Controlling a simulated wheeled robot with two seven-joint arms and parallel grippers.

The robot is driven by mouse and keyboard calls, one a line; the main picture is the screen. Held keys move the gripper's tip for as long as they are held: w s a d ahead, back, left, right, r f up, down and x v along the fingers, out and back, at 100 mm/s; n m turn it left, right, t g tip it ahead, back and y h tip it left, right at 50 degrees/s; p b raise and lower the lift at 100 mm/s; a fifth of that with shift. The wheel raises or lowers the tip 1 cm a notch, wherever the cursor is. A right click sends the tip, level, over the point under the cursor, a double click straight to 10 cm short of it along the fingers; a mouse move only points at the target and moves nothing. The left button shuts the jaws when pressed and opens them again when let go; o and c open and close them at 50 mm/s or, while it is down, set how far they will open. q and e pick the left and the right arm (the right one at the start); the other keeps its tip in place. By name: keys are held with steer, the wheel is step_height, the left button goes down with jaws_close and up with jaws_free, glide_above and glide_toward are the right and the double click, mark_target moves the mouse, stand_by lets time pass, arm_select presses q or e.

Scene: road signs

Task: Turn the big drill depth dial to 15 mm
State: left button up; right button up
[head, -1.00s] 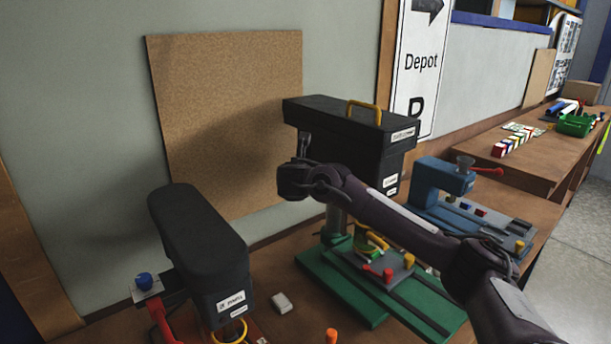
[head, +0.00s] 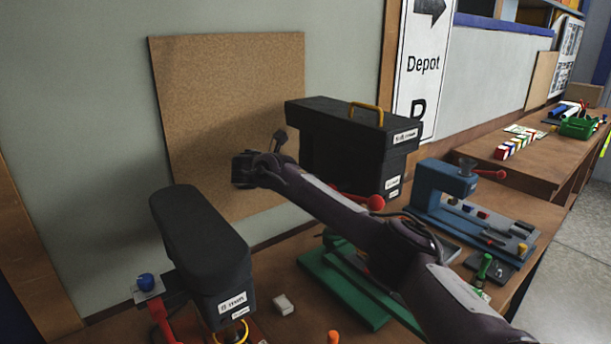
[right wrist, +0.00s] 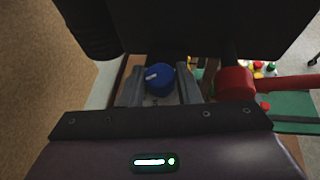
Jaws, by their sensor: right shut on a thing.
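The big drill (head: 330,140) is the tall black machine on a green base (head: 335,285), left of the Depot sign. In the right wrist view a blue dial (right wrist: 160,78) with a white pointer mark sits below the dark drill head. My right gripper (right wrist: 159,88) is shut on this dial, one grey finger on each side. The pointer mark lies toward the dial's left; no scale can be read. In the head view my right arm crosses in front of the drill, and its hand is by the cork board; the dial is hidden there. My left gripper is not in view.
A red-knobbed lever (right wrist: 235,83) is close right of the gripper. A smaller black drill (head: 205,250) with its own blue knob (head: 146,281) stands front left, and a blue press (head: 445,190) stands right. A cork board (head: 225,110) leans against the wall.

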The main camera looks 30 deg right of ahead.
steer(key=shift+w+a+m+g, duration=0.1)
steer(key=shift+m+g, duration=0.5)
steer(key=shift+g, duration=0.1)
steer(key=shift+m+g, duration=0.3)
steer(key=shift+g, duration=0.1)
steer(key=o, duration=1)
steer(key=shift+c, duration=0.2)
steer(key=b+v, duration=0.3)
steer(key=v, duration=0.4)
steer(key=shift+a, duration=0.35)
